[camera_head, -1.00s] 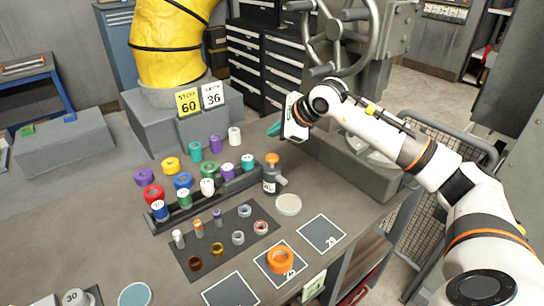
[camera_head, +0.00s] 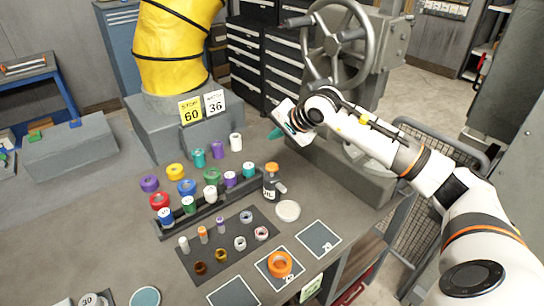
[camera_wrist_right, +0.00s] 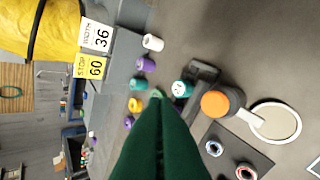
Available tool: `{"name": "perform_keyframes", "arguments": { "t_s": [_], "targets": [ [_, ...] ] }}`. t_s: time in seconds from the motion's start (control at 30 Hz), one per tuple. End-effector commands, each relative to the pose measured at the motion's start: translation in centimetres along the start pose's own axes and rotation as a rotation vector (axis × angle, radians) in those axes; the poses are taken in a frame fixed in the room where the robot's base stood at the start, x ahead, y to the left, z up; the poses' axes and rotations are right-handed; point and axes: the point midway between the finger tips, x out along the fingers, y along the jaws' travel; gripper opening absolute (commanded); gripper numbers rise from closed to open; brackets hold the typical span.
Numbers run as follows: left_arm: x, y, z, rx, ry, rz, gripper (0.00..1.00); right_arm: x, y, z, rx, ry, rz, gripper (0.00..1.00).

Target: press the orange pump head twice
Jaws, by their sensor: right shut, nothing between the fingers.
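The pump bottle (camera_head: 271,187) stands upright on the bench at the right end of the black rack, with its orange pump head (camera_head: 272,167) on top. In the right wrist view the orange pump head (camera_wrist_right: 215,103) shows to the right of my fingers. My right gripper (camera_head: 275,132) is shut and empty, above and behind the pump head in the head view, apart from it. Its green fingers (camera_wrist_right: 157,98) fill the lower middle of the wrist view. My left gripper is not in view.
Several coloured rolls stand on and behind the black rack (camera_head: 200,212). A dark mat (camera_head: 218,262) with small pieces lies in front. A pale round disc (camera_head: 288,211) lies close to the bottle. An orange ring (camera_head: 280,264) sits on a marked square. A handwheel (camera_head: 345,45) stands behind.

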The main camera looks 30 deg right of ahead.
Motion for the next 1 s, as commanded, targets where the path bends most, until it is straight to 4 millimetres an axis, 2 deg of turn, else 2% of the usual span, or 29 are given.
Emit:
{"name": "perform_keyframes", "arguments": {
  "t_s": [0.03, 0.1, 0.33, 0.77, 1.0],
  "targets": [
    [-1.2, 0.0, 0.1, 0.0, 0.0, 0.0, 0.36, -0.6, 0.6, 0.1, -0.089, -0.002, -0.002, 0.0],
    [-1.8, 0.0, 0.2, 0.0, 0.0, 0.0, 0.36, -0.7, 0.7, 0.1, -0.208, -0.008, -0.004, 0.0],
    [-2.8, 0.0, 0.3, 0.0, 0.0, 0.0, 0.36, -1.0, 0.8, 0.2, -0.449, -0.019, -0.01, 0.0],
    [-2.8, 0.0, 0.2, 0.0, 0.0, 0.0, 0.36, -0.9, 0.8, 0.2, -0.49, -0.021, -0.011, 0.0],
    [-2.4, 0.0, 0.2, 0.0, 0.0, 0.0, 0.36, -0.2, 0.1, 0.1, -0.488, -0.021, -0.011, 0.0]
  ]
}}
